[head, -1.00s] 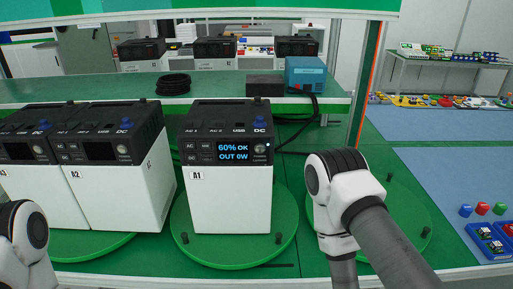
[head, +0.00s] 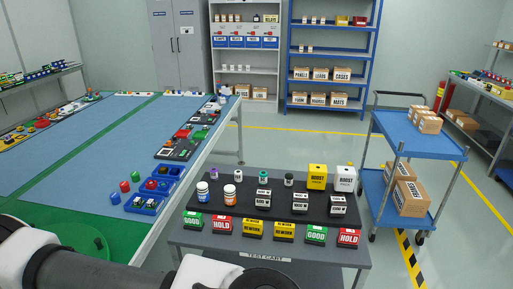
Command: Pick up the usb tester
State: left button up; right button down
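I cannot tell a usb tester for certain in the head view. The grey test cart (head: 300,262) bears a black raised board (head: 235,214) with small items on it. Among them are small white-and-black boxes with labels (head: 263,199), (head: 300,203) and (head: 338,206); their print is too small to read surely. Two white bottles, one with a blue label (head: 202,192) and one with an orange label (head: 230,195), stand at its left. Parts of my arm cross the bottom left and bottom centre. Neither gripper's fingers show.
Green, red and yellow sign blocks (head: 222,226) line the cart's front. A blue-matted table (head: 90,150) lies left. A blue trolley (head: 412,136) with cartons stands right, with open floor between.

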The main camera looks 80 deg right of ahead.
aim_at(238, 176)
jog(key=z, duration=2.6)
jog(key=j+z, duration=0.2)
jog(key=z, duration=0.2)
jog(key=i+j+z, duration=0.1)
jog(key=z, duration=0.35)
jog(key=k+j, duration=0.05)
